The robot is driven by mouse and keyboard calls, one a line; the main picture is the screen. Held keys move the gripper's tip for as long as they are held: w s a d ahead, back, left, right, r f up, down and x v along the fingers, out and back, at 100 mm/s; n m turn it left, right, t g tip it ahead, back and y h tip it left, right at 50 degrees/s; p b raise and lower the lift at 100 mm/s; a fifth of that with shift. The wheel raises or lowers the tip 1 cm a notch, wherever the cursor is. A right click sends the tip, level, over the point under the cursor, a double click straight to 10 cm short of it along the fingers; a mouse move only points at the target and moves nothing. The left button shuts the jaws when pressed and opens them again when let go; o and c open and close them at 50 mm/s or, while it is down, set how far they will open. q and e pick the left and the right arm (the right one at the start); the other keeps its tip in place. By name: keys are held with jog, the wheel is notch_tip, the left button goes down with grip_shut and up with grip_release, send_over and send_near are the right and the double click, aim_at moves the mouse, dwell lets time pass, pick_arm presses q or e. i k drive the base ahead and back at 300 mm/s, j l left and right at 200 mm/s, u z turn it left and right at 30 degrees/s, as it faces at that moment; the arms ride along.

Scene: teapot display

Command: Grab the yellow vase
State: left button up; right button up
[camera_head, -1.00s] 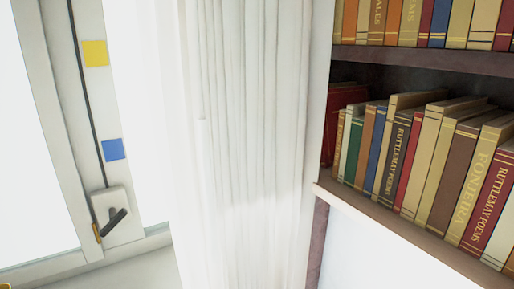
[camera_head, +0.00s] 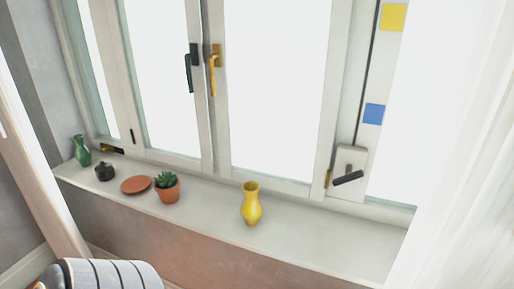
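The yellow vase (camera_head: 251,206) stands upright on the white window sill (camera_head: 320,240), near the middle of the head view. It is fully visible and nothing touches it. Neither of my grippers shows in the head view. A rounded white and dark striped thing (camera_head: 105,275) shows at the bottom left edge, cut off by the frame; I cannot tell what it is.
A potted succulent (camera_head: 167,190), a terracotta saucer (camera_head: 136,185), a small dark pot (camera_head: 105,172) and a green vase (camera_head: 82,151) stand left of the yellow vase. Window handles (camera_head: 214,70) are above. A white curtain (camera_head: 465,190) hangs at the right. The sill right of the vase is clear.

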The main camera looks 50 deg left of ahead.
aim_at(252, 210)
jog(key=u, duration=1.7)
